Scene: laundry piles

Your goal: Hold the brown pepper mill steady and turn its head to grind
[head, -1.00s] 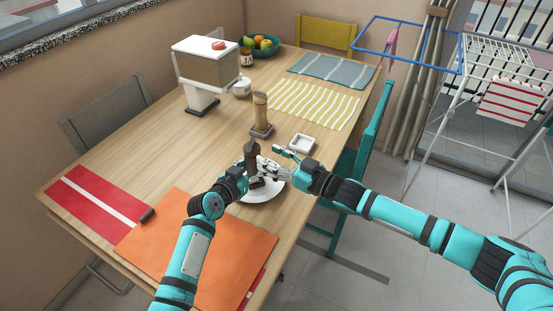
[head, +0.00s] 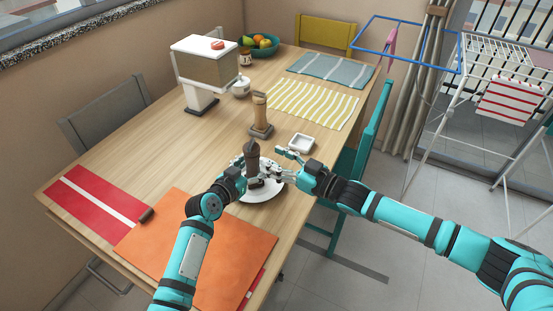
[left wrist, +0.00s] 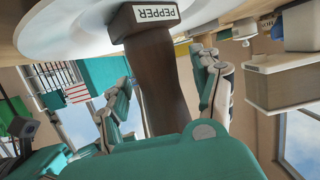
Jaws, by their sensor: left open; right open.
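The dark brown pepper mill (head: 252,157) stands upright on a white plate (head: 258,197) near the table's right edge. In the left wrist view the mill (left wrist: 160,75) appears upside down, with a white PEPPER label at its base. My left gripper (head: 243,170) is open at the mill's lower left, with the mill between its fingers; a finger shows on the right side of the mill in the wrist view. My right gripper (head: 277,162) is open just right of the mill, fingers pointing toward it. Contact of either gripper with the mill is unclear.
A tan mill-like grinder (head: 260,115) stands behind, with a small white square dish (head: 301,143) to its right. An orange placemat (head: 190,250) lies in front. A dispenser (head: 205,70) stands farther back. The left middle of the table is clear.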

